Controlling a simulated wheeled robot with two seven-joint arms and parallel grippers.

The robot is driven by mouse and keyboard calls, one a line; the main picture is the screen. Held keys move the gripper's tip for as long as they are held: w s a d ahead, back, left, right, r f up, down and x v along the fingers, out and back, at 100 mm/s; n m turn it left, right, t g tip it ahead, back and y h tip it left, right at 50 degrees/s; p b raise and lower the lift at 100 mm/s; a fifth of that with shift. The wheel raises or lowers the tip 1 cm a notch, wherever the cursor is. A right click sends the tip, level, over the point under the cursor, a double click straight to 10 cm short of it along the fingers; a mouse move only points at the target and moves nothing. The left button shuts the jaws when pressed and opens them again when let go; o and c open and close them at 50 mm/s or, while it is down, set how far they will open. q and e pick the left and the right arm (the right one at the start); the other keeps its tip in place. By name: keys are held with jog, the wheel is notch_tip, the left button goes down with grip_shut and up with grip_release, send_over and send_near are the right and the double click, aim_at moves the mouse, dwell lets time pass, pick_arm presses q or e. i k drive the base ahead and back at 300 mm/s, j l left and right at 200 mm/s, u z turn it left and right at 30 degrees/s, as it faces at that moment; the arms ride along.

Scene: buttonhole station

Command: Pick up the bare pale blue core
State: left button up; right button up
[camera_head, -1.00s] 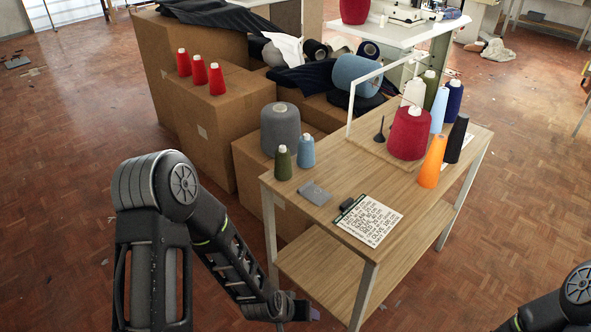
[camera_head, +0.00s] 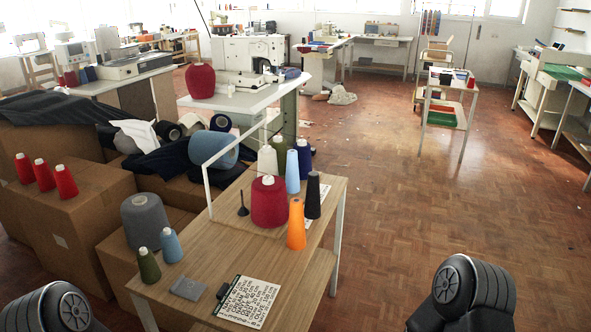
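A smooth pale blue core (camera_head: 292,172) stands upright on the wooden table, behind the orange core (camera_head: 296,226) and to the right of the cream cone (camera_head: 267,160). A dark core (camera_head: 313,196) stands close in front of it on the right. The big crimson cone (camera_head: 269,203) stands in front of it on the left and hides part of its lower left. Only upper links of my two arms show at the bottom corners. Neither gripper is in view.
The wooden table (camera_head: 225,240) also holds a printed card (camera_head: 248,302), a grey pad (camera_head: 188,289), and a green (camera_head: 279,153) and a navy cone (camera_head: 304,158). Cardboard boxes (camera_head: 75,225) crowd its left. The floor (camera_head: 410,215) on the right is open.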

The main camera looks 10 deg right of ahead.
aim_at(292, 176)
jog(key=i+l, duration=0.55)
jog(key=l, duration=0.2)
jog(key=i+l+u, duration=0.1)
jog(key=i+l, duration=0.45)
jog(key=l, duration=0.25)
jog(key=i+l, duration=0.3)
jog(key=i+l+u, duration=0.1)
jog(key=i+l, duration=0.15)
jog(key=l, duration=0.25)
jog(key=i+l, duration=0.25)
jog(key=l, duration=0.15)
jog(key=i+l, duration=0.25)
jog(key=l, duration=0.15)
jog(key=u, duration=0.05)
